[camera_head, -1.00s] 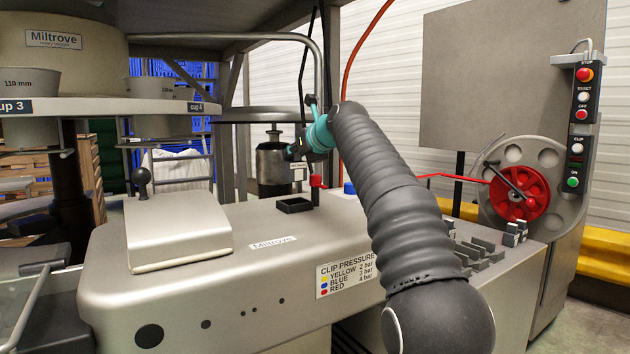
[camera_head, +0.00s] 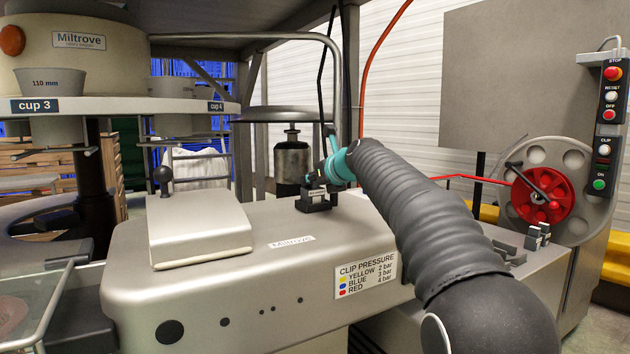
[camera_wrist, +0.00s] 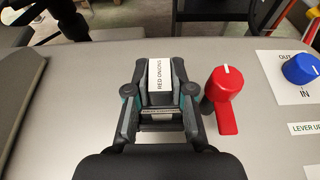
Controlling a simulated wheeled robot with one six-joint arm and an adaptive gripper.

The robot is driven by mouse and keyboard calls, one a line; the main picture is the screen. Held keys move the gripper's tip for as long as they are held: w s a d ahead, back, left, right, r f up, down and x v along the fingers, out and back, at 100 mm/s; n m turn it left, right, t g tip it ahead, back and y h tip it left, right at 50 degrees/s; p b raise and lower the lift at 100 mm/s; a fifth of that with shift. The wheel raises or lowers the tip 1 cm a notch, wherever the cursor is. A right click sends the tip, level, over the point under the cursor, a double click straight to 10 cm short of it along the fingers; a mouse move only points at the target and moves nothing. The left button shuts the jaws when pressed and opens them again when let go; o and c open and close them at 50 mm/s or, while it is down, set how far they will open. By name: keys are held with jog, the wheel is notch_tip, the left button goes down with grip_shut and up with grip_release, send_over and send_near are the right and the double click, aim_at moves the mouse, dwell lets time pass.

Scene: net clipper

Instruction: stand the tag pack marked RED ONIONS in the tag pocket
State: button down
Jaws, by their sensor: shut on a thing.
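My gripper (camera_wrist: 160,92) is shut on the tag pack marked RED ONIONS (camera_wrist: 159,75), whose white label faces up between the fingers in the wrist view. In the head view the gripper (camera_head: 316,182) is low over the machine top, and the pack's pale label (camera_head: 317,193) shows right at the black tag pocket (camera_head: 316,207). The pack looks upright. Its lower end is hidden, so I cannot tell how deep it sits in the pocket. In the wrist view the fingers and pack cover most of the pocket.
A red lever knob (camera_wrist: 223,95) stands close to the right of the gripper, with a blue knob (camera_wrist: 300,68) farther right. A raised cover with a black ball handle (camera_head: 198,225) lies left on the machine top. The surface between is clear.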

jog(key=shift+f, duration=0.1)
jog(key=c, duration=1)
grip_release()
jog(key=shift+s+d+r, duration=0.1)
jog(key=shift+d+r, duration=0.05)
jog(key=shift+r, duration=0.05)
jog(key=b+v, duration=0.1)
jog(key=v, duration=1)
jog(key=shift+s+d, duration=0.1)
jog(key=shift+s, duration=0.1)
